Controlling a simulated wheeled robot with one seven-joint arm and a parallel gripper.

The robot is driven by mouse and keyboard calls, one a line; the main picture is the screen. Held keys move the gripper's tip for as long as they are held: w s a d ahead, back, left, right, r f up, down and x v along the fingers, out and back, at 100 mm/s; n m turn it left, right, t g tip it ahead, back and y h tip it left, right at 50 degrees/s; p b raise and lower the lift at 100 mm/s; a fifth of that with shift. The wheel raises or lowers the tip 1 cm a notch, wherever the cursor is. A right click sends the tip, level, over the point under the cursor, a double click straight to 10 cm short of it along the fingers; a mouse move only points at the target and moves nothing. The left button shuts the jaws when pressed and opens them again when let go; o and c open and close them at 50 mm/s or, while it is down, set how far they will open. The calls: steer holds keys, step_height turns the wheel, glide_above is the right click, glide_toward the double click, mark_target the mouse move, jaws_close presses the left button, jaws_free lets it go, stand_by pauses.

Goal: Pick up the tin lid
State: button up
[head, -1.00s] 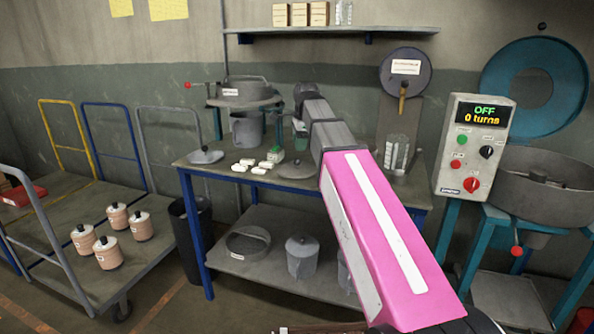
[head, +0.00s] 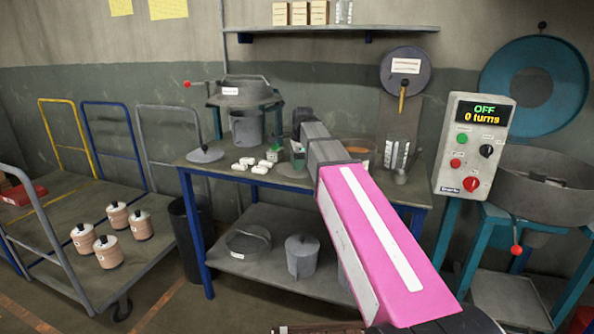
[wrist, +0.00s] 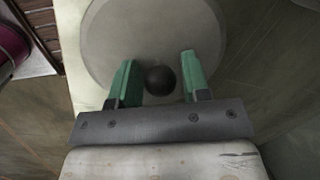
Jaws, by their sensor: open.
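The tin lid is a flat grey disc with a dark round knob. In the wrist view the tin lid (wrist: 160,25) fills the upper middle, and its knob (wrist: 160,80) sits between my fingers. In the head view the tin lid (head: 290,171) lies on the workbench near its front edge, partly hidden by my arm. My gripper (wrist: 158,62) is open, with one green finger on each side of the knob and a gap to each. In the head view my gripper (head: 298,150) is just above the lid, mostly hidden behind the arm.
Small white blocks (head: 245,165) and a second grey disc (head: 206,155) lie left on the bench (head: 225,174). A control box (head: 474,147) is farther right.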

steer(key=c, duration=0.7)
steer(key=shift+r, duration=0.1)
